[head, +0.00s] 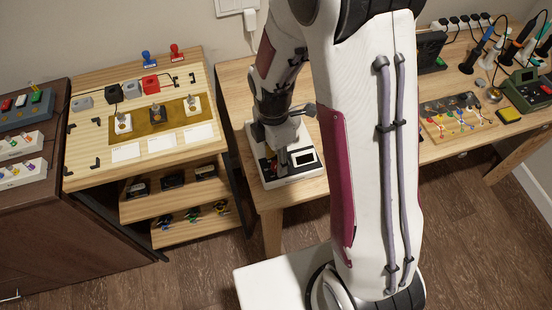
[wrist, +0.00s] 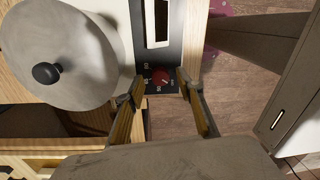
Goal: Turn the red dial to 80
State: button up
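The red dial (wrist: 160,77) sits on the black panel (wrist: 146,84) of a white device. In the wrist view it lies between my gripper's two fingertips (wrist: 156,87), with dark gaps beside it. The fingers look open, and I see no clear contact with the dial. Small white marks ring the dial, but the number it points to is too small to read. In the head view my gripper (head: 283,152) hangs over the white device (head: 283,180) and hides part of its panel.
A large pale disc with a black knob (wrist: 46,73) lies left of the dial in the wrist view. The device stands on a wooden table (head: 235,84). To the left is a wooden stand (head: 88,158) with shelves; at right are a green instrument (head: 527,92) and several tools.

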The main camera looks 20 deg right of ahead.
jog(key=shift+f, duration=0.4)
grip_shut()
